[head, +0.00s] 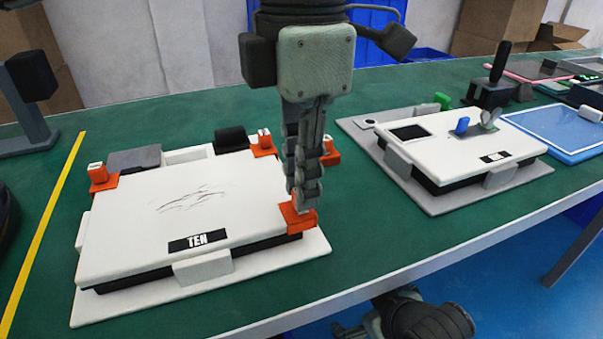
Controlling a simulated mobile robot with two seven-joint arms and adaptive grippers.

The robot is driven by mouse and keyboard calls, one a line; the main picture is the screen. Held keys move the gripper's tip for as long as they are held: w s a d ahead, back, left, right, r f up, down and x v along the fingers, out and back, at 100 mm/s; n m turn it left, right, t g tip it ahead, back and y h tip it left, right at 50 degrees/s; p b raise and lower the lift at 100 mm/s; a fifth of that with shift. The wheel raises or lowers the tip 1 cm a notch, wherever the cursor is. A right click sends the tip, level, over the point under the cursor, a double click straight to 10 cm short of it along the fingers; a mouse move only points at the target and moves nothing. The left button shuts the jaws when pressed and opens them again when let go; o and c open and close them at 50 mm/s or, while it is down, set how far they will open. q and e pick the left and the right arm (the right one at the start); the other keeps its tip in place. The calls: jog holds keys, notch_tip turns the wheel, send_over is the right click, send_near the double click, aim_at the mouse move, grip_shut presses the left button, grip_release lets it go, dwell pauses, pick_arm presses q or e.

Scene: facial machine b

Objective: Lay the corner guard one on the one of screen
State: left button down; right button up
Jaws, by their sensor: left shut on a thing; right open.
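The white screen panel (130,220) with a black "TEN" label lies flat on a white base on the left of the table. Orange corner guards sit at its back left corner (103,181) and back right (263,150). Another orange guard (330,153) shows just right of my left gripper's fingers, partly hidden. My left gripper (305,198) points down at the panel's front right corner, shut on an orange corner guard (299,219) that is at that corner. Whether this guard is fully seated cannot be told. My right gripper (368,325) is open and low, beyond the table's front edge.
A second white device (460,145) on a grey plate stands to the right, with blue and green parts. A blue tray (560,130) lies further right. A black block (231,139) and grey block (134,159) are behind the panel. Green table (370,220) is clear between the devices.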

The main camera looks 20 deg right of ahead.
pick_arm(q)
jog(key=shift+f+b, duration=0.25)
jog(key=shift+b, duration=0.05)
dwell(0.7)
jog(key=c, duration=1.8)
grip_release()
jog(key=shift+r, duration=0.15)
jog(key=shift+r+p, duration=1.45)
jog(key=shift+r, duration=0.9)
